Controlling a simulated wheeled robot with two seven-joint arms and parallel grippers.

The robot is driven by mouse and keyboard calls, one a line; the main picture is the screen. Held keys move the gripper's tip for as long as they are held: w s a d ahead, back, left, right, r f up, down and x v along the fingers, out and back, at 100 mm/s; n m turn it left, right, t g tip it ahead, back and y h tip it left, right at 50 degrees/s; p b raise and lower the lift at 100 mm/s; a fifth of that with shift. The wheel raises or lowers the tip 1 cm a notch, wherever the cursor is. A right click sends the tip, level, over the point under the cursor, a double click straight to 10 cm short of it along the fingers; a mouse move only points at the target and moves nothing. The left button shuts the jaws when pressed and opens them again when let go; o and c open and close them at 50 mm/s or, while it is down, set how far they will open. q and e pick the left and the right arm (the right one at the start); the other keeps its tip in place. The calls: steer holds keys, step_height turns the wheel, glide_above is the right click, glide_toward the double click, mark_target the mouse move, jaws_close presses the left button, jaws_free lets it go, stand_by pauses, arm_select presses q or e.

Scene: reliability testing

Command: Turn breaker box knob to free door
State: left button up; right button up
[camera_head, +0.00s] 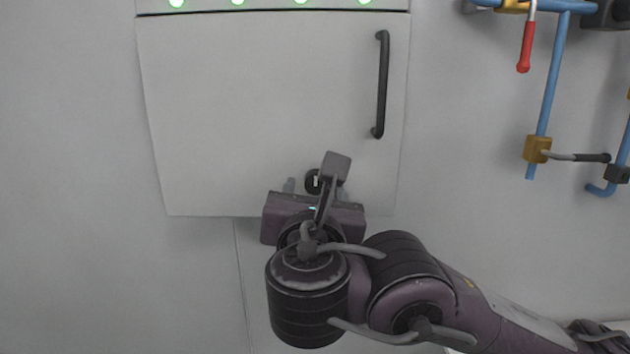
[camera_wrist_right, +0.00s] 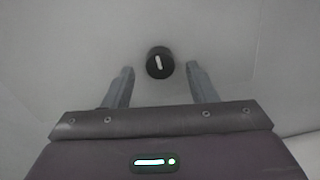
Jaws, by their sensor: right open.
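The breaker box door (camera_head: 240,110) is a large grey panel that looks shut on the wall. A black round knob (camera_head: 312,182) with a white mark sits near its lower edge, partly hidden behind my right wrist in the head view. My right gripper (camera_wrist_right: 161,76) is open and empty. Its two grey fingers stand to either side of the knob (camera_wrist_right: 160,63) in the right wrist view, with a gap on both sides. The knob's white mark is close to upright, tilted slightly. My left gripper is not in view.
A black vertical handle (camera_head: 382,85) is on the door's right side. Green lights (camera_head: 238,2) line the panel above the door. Blue pipes (camera_head: 552,75) with a red lever (camera_head: 526,47) and a black-handled valve (camera_head: 580,157) are on the wall to the right. The wall at left is clear.

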steer(key=shift+w, duration=0.75)
steer(key=c, duration=1)
